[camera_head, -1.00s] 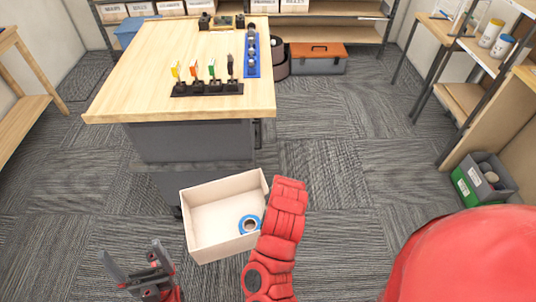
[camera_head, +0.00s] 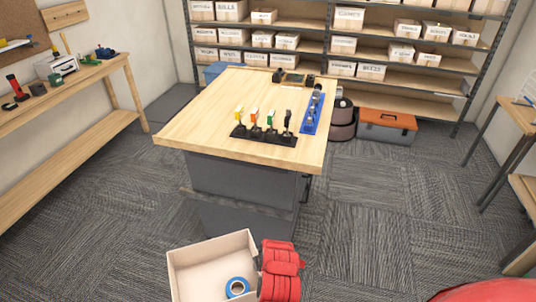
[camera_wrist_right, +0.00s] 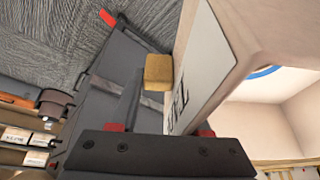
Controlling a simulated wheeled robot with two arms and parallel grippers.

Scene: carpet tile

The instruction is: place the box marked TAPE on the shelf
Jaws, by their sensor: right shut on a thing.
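The open cream box (camera_head: 205,270) with a blue tape roll (camera_head: 238,288) in it is at the bottom of the head view. In the right wrist view its label (camera_wrist_right: 205,65), partly seen, reads as TAPE. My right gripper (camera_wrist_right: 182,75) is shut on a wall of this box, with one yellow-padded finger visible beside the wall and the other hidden. The box is held in front of the workbench. The shelf (camera_head: 300,24) stands against the back wall, beyond the workbench, with several labelled boxes on its boards. My left gripper is out of view.
A workbench (camera_head: 210,105) with tools on a rack stands between me and the shelf. An orange-lidded toolbox (camera_head: 386,126) and dark round bins (camera_head: 342,122) are on the floor before the shelf. Carpet is clear right of the workbench. A wooden side table (camera_head: 70,140) is at left.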

